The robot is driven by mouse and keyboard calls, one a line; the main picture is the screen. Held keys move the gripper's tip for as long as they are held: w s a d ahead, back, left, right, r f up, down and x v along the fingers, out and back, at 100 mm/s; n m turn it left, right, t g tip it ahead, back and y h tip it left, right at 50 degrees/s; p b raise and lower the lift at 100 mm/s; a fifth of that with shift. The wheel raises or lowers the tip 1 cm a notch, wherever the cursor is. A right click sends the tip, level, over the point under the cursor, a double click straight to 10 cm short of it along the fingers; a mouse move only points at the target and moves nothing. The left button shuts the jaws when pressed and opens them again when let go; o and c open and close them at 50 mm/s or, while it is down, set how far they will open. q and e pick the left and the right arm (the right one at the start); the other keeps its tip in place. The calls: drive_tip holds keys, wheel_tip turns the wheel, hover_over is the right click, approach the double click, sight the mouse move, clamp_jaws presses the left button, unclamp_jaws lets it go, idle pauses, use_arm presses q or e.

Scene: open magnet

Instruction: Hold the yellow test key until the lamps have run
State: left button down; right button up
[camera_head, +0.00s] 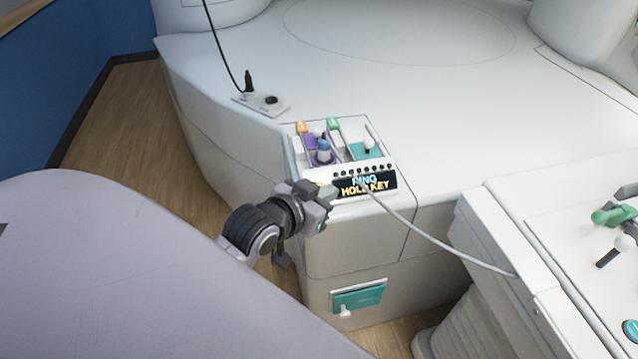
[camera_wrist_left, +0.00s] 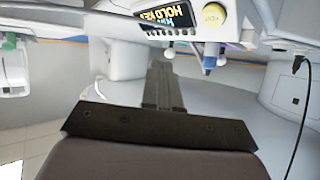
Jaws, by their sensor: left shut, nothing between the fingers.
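The yellow test key (camera_wrist_left: 213,16) is a round button beside the display (camera_wrist_left: 166,16) in the left wrist view. In the head view I cannot make it out; my gripper covers that part of the panel front. The display (camera_head: 364,184) is lit and reads "RING HOLD KEY". Above it runs a row of small round lamps (camera_head: 362,170), which look dark. My left gripper (camera_head: 328,192) is shut and empty in front of the panel, just left of the display. In the wrist view its fingertips (camera_wrist_left: 163,66) appear apart from the key. My right gripper is not in view.
The control box top carries purple and teal levers (camera_head: 323,150). A grey cable (camera_head: 430,236) runs from the display area to the right console (camera_head: 560,260). A teal latch plate (camera_head: 358,298) sits on the lower front. A switch plate with a black cable (camera_head: 262,102) lies behind.

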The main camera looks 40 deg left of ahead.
use_arm(q)
drive_tip(key=shift+w+a+r, duration=0.1)
drive_tip(key=shift+w+r, duration=0.05)
drive_tip(key=shift+r, duration=0.3)
drive_tip(key=w+a+f, duration=0.2)
drive_tip(key=f, duration=0.1)
drive_tip(key=w+a+f, duration=0.1)
drive_tip(key=f, duration=0.1)
drive_tip(key=shift+a+f+b, duration=0.15)
drive_tip(key=shift+a+b, duration=0.15)
drive_tip(key=shift+b, duration=0.05)
drive_tip(key=shift+w+a+f+b, duration=0.4)
drive_tip(key=shift+w+a+f, duration=0.1)
drive_tip(key=shift+f, duration=0.05)
drive_tip(key=shift+a+f, duration=0.1)
drive_tip(key=shift+f, duration=0.05)
idle(1.4)
drive_tip(key=shift+w+a+f, duration=0.15)
drive_tip(key=shift+w+f, duration=0.05)
drive_tip(key=shift+w+a+f, duration=0.15)
drive_tip(key=shift+a+f, duration=0.1)
drive_tip(key=shift+f, duration=0.05)
idle(4.1)
